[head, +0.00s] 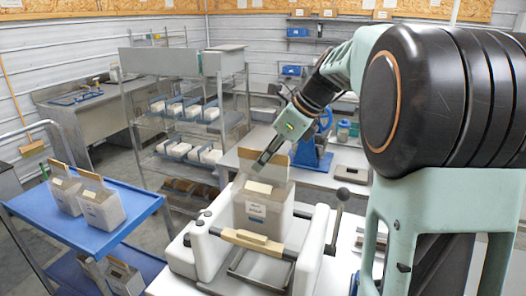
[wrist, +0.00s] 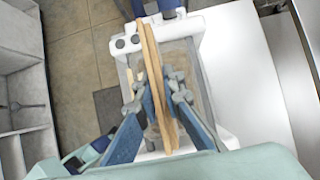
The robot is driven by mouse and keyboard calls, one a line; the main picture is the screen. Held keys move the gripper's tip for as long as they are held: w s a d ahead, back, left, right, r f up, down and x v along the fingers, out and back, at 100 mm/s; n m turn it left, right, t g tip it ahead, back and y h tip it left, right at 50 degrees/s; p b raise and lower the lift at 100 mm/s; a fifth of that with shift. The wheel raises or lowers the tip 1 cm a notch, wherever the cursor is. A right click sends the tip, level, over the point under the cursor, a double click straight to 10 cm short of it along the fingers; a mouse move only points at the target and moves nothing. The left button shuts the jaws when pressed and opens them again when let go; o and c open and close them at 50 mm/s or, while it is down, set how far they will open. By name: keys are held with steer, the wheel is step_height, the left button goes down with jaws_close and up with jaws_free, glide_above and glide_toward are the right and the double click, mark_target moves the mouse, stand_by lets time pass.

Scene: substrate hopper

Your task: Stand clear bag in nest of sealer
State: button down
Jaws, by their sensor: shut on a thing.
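The clear bag (head: 262,214) has a white label and a tan upper edge. In the head view it appears upright within the white sealer (head: 309,247), behind the tan bar (head: 252,244) at the front. Whether its base rests in the nest is hidden. My gripper (head: 264,161) comes down from above and is shut on the bag's top. In the wrist view the fingers of my gripper (wrist: 160,98) close in beside long tan strips, with the sealer (wrist: 122,43) below. The fingers partly hide the bag there.
A blue cart (head: 95,238) with several similar bags (head: 101,207) stands at the left. A wire shelf (head: 141,108) with blue-and-white bins is behind. A white table with a blue machine (head: 312,148) stands behind the sealer. A black-knobbed lever (head: 342,195) rises at the sealer's right.

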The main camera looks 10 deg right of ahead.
mark_target(268, 178)
steer(key=shift+f+b, duration=2)
steer(key=shift+f, duration=1.35)
step_height(268, 178, down, 6)
steer(key=b, duration=0.7)
steer(key=shift+f+b, duration=0.5)
steer(key=shift+f, duration=1.15)
steer(key=shift+s+p, duration=0.15)
steer(key=shift+p, duration=0.15)
steer(key=shift+f, duration=0.45)
steer(key=c, duration=2)
jaws_free()
steer(key=shift+s+f, duration=0.1)
